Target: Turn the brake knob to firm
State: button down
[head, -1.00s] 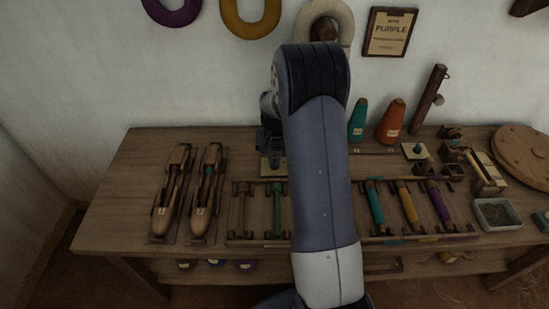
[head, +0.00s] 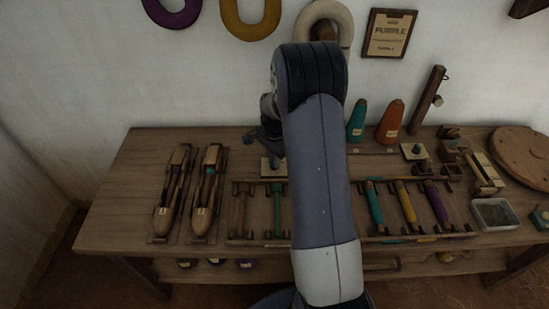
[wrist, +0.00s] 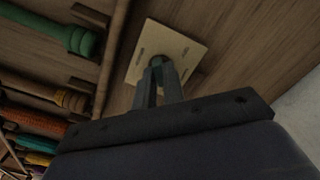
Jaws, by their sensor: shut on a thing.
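A square pale plate (head: 272,168) lies on the bench, left of my arm in the head view, and also shows in the wrist view (wrist: 185,48). It has dark slot-like marks near its edges. My gripper (wrist: 158,64) is over the plate's middle, its two fingers close together and shut on the small knob there. The fingers hide most of the knob, so its setting cannot be read. In the head view my gripper (head: 270,152) is partly behind my arm. A similar plate with a dark teal knob (head: 416,149) stands at the right.
Two wooden shuttles (head: 167,195) lie at the left. A rack with green (head: 278,208), teal (head: 374,207), yellow and purple bobbins lies in front of the plate. Teal and orange cones (head: 390,122) stand at the back. The bench's left end is clear.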

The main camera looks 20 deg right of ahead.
jog(key=shift+m, duration=1.1)
jog(key=c, duration=1.5)
grip_release()
jog(key=shift+r, duration=0.1)
notch_tip(320, 180, up, 11)
jog(key=p, duration=0.1)
jog(key=shift+f, duration=0.2)
